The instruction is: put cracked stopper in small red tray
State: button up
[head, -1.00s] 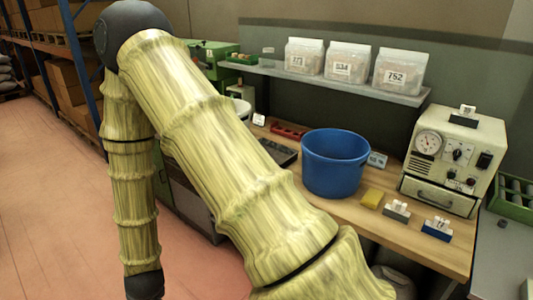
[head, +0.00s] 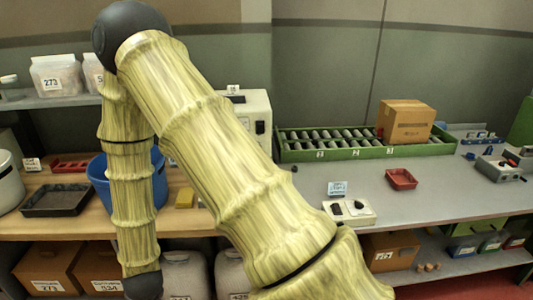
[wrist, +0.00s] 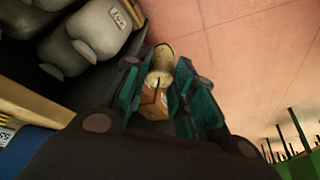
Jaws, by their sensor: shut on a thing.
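A small red tray (head: 402,179) lies on the grey bench right of centre in the head view, and no stopper shows in it. In the wrist view my gripper (wrist: 158,92) has its teal fingers closed on a tan cork stopper (wrist: 160,63). A browner, angular patch with a dark line shows between the fingers; I cannot tell for sure whether this is the stopper's crack. In the head view my forearm hangs down at the left in front of the wooden bench, and my gripper is below the picture's edge.
A green rack (head: 290,156) with several grey rollers and a cardboard box (head: 405,120) stand behind the tray. A small white device (head: 349,212) sits at its front left. The blue bucket (head: 98,178) is partly behind my arm. Pale containers (wrist: 65,52) are close in the wrist view.

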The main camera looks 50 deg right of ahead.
aim_at(399, 182)
jog(key=z, duration=2.25)
jog(key=i, duration=2)
